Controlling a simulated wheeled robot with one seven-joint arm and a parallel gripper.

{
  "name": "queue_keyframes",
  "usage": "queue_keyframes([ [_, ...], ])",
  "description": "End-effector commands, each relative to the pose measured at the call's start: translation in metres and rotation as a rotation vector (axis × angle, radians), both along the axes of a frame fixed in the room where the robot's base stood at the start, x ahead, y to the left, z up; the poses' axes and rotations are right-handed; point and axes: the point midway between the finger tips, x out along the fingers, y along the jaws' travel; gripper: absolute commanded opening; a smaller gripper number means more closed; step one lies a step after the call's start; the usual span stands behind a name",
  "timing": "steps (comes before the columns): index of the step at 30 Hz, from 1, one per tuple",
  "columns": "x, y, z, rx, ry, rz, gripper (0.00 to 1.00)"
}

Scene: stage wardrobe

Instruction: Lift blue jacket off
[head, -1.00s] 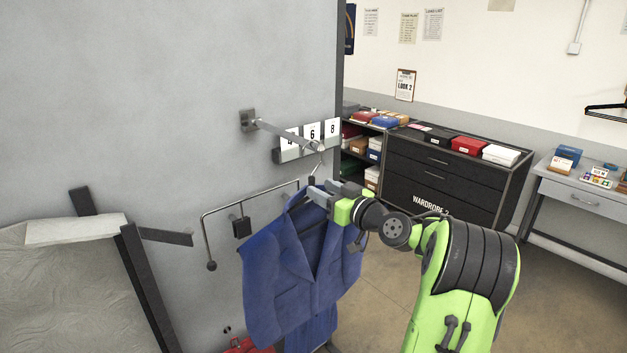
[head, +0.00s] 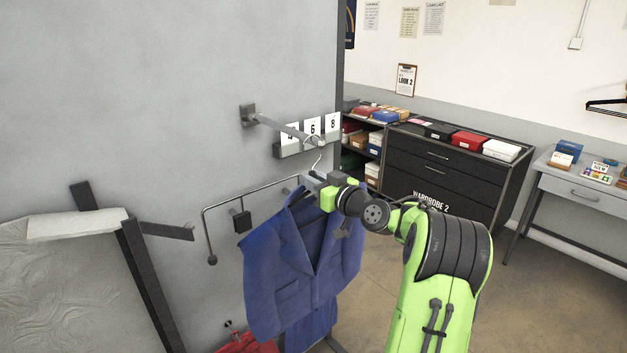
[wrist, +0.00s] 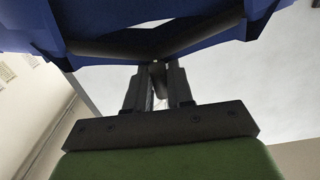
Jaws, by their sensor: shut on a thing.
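The blue jacket (head: 290,265) hangs upright on a dark hanger at the end of the wall area, its front facing me. The hanger also shows in the wrist view (wrist: 150,42), as a dark bar inside the blue collar. My gripper (head: 312,184) is at the neck of the hanger, above the collar. In the wrist view my gripper (wrist: 158,82) is shut on the hanger's neck. The metal hook (head: 318,160) rises above the fingers to the tip of the grey wall arm (head: 285,131). Whether hook and arm touch is too small to tell.
A bent metal rail (head: 245,200) with a dark block runs along the wall left of the jacket. Number cards (head: 311,129) stand behind the wall arm. A black dresser (head: 440,180) is behind to the right.

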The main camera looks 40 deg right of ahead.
Motion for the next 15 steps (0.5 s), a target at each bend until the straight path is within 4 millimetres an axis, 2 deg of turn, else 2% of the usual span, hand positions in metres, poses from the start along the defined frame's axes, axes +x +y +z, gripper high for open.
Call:
queue_keyframes([
  [8,0.0,0.0,0.002,-0.001,-0.002,0.0,0.0],
  [15,0.0,0.001,0.011,-0.002,-0.002,0.001,0.0],
])
